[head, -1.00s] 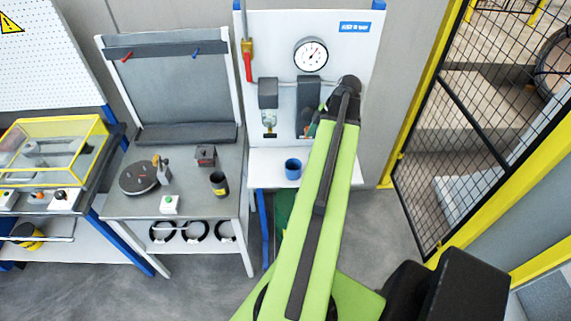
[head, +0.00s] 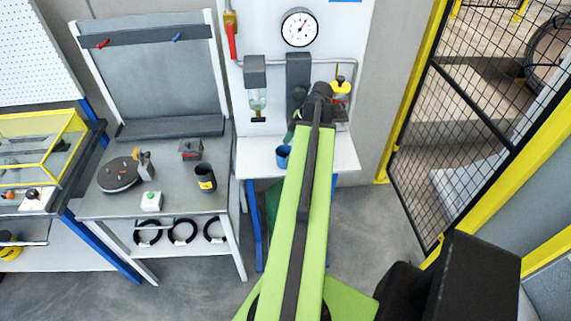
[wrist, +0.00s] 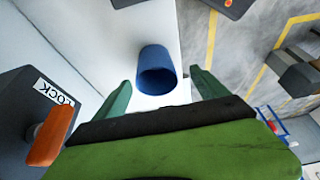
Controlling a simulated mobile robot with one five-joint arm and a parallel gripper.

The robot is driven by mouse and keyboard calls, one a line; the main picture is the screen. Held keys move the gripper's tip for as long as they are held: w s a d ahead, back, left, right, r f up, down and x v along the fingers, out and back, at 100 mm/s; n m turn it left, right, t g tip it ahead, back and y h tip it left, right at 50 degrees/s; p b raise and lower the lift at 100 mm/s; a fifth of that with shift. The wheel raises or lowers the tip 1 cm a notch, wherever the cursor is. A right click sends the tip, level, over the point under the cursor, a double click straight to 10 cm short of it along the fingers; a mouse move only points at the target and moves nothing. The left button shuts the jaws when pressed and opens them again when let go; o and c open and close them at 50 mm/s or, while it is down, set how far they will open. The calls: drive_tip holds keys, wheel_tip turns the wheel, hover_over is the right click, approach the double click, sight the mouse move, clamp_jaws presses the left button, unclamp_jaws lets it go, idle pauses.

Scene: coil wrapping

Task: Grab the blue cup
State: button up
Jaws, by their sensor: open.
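The blue cup (head: 283,155) stands on the small white shelf (head: 338,160) below the gauge panel, partly hidden behind my arm in the head view. In the wrist view the blue cup (wrist: 157,71) is at the upper middle, its open rim facing the camera. My gripper (wrist: 160,92) is open, with one green finger on each side of the cup in the picture. The cup lies ahead of the palm and nearer the middle than either finger. I see no contact with it. In the head view the gripper is mostly hidden behind my arm.
A grey workbench (head: 120,205) left of the shelf holds a black cup (head: 206,177), a round turntable (head: 119,175) and a green-button box (head: 151,201). A dark box with an orange lever (wrist: 49,135) and LOCK label is close left in the wrist view. A mesh fence (head: 480,110) stands right.

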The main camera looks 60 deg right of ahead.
sight(285, 156)
drive_tip(key=b+x, duration=0.3)
drive_tip(key=d+b+x, duration=0.1)
drive_tip(key=b+x, duration=0.1)
drive_tip(key=shift+a+f, duration=0.1)
drive_tip(key=shift+f, duration=0.15)
drive_tip(key=shift+r, duration=0.2)
drive_tip(key=c, duration=1.4)
